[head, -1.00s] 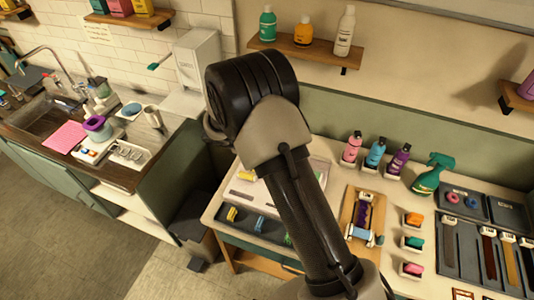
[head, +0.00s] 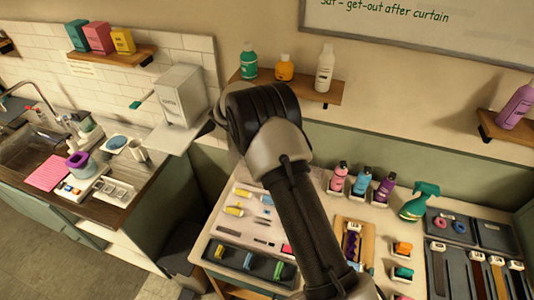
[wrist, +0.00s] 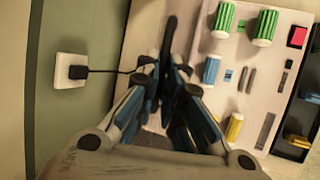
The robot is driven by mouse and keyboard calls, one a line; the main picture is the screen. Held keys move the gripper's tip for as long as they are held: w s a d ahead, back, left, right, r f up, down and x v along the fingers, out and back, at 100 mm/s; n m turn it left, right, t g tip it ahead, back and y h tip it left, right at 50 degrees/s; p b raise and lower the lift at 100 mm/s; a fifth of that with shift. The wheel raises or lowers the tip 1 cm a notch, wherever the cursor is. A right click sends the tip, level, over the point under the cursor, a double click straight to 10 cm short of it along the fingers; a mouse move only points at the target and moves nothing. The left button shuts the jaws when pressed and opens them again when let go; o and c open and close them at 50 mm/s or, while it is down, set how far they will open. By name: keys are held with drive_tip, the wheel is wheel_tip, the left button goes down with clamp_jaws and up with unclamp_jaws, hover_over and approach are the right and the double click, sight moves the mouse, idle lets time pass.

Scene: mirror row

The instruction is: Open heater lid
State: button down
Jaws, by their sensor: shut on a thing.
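The heater looks like the pale case (head: 232,222) with yellow, blue and pink pieces on it, on the worktop left of my arm. In the wrist view its pale top (wrist: 215,85) holds green, blue and yellow rollers, and a black cord runs towards it from a wall socket. My gripper (wrist: 174,72) is over the case's wall-side edge, its dark fingers close together, shut on what seems to be the heater lid. The lid's outline and the exact grip are hard to make out. In the head view my arm hides my gripper.
Pink, blue and purple bottles (head: 363,181) and a green spray bottle (head: 419,203) stand right of my arm. A shelf (head: 318,94) with bottles is on the wall behind it. A white box (head: 182,96) stands on the left. The wall socket (wrist: 70,70) is close to the gripper.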

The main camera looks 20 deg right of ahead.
idle(0.4)
drive_tip(key=c, duration=1.7)
unclamp_jaws()
drive_tip(key=shift+r, duration=0.15)
drive_tip(key=v, duration=1.1)
drive_tip(key=shift+a+r, duration=0.2)
drive_tip(key=shift+r, duration=0.15)
